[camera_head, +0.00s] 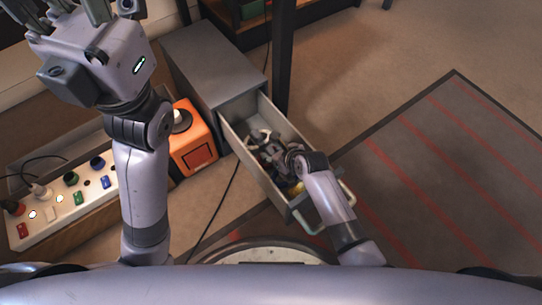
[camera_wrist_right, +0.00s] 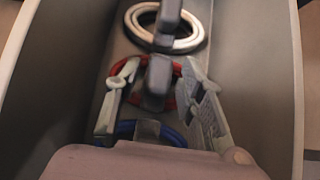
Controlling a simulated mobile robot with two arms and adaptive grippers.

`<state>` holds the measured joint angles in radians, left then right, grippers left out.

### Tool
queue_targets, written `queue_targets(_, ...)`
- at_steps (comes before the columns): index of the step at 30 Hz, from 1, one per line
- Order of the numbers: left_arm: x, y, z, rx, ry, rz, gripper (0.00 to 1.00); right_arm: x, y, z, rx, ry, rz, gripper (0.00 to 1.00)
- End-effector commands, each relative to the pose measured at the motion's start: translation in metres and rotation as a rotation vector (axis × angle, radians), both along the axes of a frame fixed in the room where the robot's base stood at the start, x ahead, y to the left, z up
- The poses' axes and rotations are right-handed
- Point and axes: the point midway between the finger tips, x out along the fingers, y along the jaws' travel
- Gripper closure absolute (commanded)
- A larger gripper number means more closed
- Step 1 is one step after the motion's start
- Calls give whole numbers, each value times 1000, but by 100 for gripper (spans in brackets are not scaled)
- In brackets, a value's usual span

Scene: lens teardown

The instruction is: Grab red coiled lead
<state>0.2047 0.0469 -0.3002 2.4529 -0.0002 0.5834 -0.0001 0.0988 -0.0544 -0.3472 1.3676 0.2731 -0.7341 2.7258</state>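The red coiled lead (camera_wrist_right: 177,70) lies in the open grey drawer (camera_wrist_right: 75,70), between a white and black coil pair and a blue coil. My right gripper (camera_wrist_right: 160,72) is open over the red lead, with one finger at each side of it. Dark parts in the middle of the wrist view hide some of the coil, and I cannot tell whether the fingers touch it. In the head view my right gripper (camera_head: 266,143) is down inside the drawer. My left gripper (camera_head: 68,8) is raised at the top left, partly cut off by the frame edge.
The white coil (camera_wrist_right: 194,42), black coil (camera_wrist_right: 203,32) and blue coil (camera_wrist_right: 125,128) share the drawer. The drawer walls stand close on both sides. The grey cabinet (camera_head: 205,65), orange box (camera_head: 192,143) and white socket panel (camera_head: 50,228) stand to the left. Floor on the right is clear.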

Motion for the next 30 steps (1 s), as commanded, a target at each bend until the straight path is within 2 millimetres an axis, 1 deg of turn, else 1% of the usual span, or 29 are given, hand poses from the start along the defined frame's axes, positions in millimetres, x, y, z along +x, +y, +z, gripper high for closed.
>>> queue_targets(1, 0, 0, 0, 0, 0, 0, 60, 0, 0, 0, 0, 0, 0, 69)
queue_targets(2, 0, 0, 0, 0, 0, 0, 60, 0, 0, 0, 0, 0, 0, 71)
queue_targets(15, 0, 0, 0, 0, 0, -1, 60, 0, 0, 0, 1, 0, 1, 100)
queue_targets(30, 2, 0, 0, 0, 11, 1, 60, 0, 0, 3, 1, 1, 0, 100)
